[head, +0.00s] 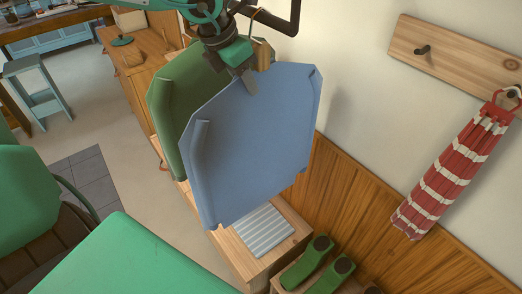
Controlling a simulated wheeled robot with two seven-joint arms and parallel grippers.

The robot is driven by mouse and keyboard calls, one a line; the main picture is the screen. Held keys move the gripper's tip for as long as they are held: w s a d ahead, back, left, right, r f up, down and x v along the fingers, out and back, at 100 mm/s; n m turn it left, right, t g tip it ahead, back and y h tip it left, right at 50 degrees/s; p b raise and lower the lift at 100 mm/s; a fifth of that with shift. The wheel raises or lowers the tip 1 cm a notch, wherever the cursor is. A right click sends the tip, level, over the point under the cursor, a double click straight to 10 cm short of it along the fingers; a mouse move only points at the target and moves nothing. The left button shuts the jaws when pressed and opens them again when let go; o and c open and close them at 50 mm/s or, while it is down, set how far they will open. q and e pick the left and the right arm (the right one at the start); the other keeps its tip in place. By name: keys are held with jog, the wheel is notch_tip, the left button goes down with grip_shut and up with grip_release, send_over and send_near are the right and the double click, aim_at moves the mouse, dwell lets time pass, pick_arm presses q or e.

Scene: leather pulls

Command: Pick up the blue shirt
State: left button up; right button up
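The blue shirt (258,145) hangs in the middle of the head view as a broad flat panel, with a wooden hanger (263,54) at its top. My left gripper (243,76) comes down from above to the shirt's upper left edge. One grey finger lies in front of the cloth there. The other finger is not clearly seen, so I cannot tell whether the gripper is closed on the shirt. A green shirt (172,115) hangs just behind and to the left, partly hidden by the blue one. My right gripper is not in view.
A dark rail (293,14) runs above the shirts. Below stand a wooden box with a ribbed grey top (265,232) and green shoes (305,264). A red-and-white striped umbrella (450,175) hangs from a wooden peg board (460,55) at right. A stool (36,93) stands far left.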

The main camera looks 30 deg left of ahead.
pick_arm(q)
grip_shut()
jog(key=shift+r, duration=0.1)
